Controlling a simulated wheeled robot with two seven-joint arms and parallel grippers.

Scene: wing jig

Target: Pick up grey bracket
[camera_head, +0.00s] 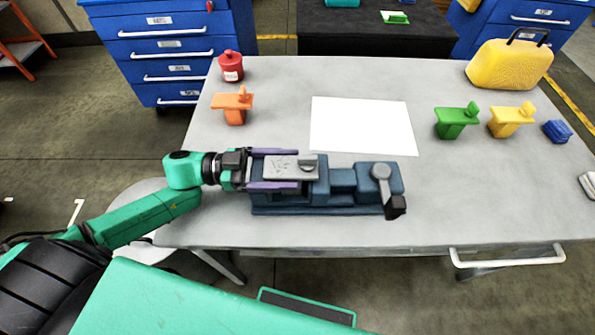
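The grey bracket (285,168) is a flat light-grey plate with a small dark raised part at its right end. It sits over the left part of the dark blue jig (342,197) near the table's front edge. My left gripper (298,170) reaches in from the left, with its two purple fingers set wide apart. One finger lies along the far side of the bracket and one along the near side. The gripper looks open around the bracket; whether either finger touches it is unclear. My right gripper is not in view.
A white sheet (361,125) lies behind the jig. An orange bracket (234,107) and red pot (230,67) stand back left. Green (456,121) and yellow (511,119) brackets, a blue block (557,131) and a yellow case (510,64) stand right.

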